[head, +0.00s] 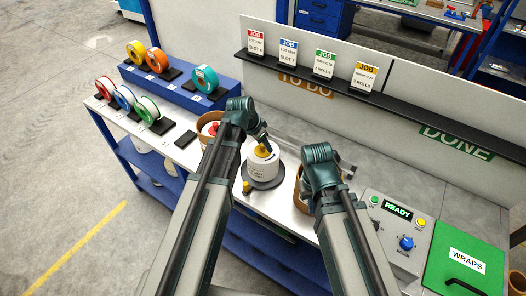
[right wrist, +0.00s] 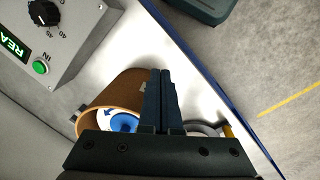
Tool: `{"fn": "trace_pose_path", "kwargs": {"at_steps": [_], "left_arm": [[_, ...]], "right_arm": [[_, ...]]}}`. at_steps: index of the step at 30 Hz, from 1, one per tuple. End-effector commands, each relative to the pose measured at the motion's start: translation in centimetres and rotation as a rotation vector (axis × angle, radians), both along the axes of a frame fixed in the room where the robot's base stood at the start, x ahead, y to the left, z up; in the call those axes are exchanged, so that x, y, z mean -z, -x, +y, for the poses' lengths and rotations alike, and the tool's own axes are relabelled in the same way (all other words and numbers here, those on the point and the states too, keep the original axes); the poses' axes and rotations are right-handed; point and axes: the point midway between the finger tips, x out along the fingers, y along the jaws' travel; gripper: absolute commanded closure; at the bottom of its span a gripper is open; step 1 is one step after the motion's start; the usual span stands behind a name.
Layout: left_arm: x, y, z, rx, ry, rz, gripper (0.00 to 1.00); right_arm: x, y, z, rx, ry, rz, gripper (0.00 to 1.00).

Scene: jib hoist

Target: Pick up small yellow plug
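A small yellow plug (head: 246,187) stands on the white bench at the front edge of a grey disc (head: 268,184). A larger yellow piece (head: 262,151) sits on top of a white drum (head: 263,169) on that disc. My left gripper (head: 266,147) points down at this top piece; whether it touches it or is open I cannot tell. In the right wrist view my right gripper (right wrist: 162,100) has its fingers together with nothing visible between them, over the bench by a brown tub. A yellow thing (right wrist: 228,131), partly hidden, shows right of the fingers.
The brown tub (right wrist: 105,95) holds a blue-and-white item (right wrist: 125,122). Another brown tub (head: 203,136) with something red stands left of the drum. A control box (head: 398,228) and green WRAPS panel (head: 466,262) are at right. Coloured spools (head: 148,108) stand at left.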

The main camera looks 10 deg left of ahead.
Motion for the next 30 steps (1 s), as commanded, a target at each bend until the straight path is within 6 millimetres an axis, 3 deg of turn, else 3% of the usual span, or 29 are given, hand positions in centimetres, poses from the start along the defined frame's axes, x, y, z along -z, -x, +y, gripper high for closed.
{"fn": "trace_pose_path", "kwargs": {"at_steps": [1, 8, 22, 30], "left_arm": [[0.0, 0.0, 0.0, 0.000, 0.000, 0.000, 0.59], [0.0, 0.0, 0.0, 0.000, 0.000, 0.000, 1.00], [-0.4, 0.0, -0.1, 0.000, 0.000, 0.000, 1.00], [-2.9, 0.0, -0.8, -0.002, 0.000, 0.000, 1.00]], "right_arm": [[0.0, 0.0, 0.0, 0.000, 0.000, 0.000, 1.00], [0.0, 0.0, 0.0, 0.000, 0.000, 0.000, 1.00], [-0.4, 0.0, 0.0, 0.000, 0.000, 0.000, 1.00], [-2.9, 0.0, 0.0, 0.002, 0.000, 0.000, 1.00]]}}
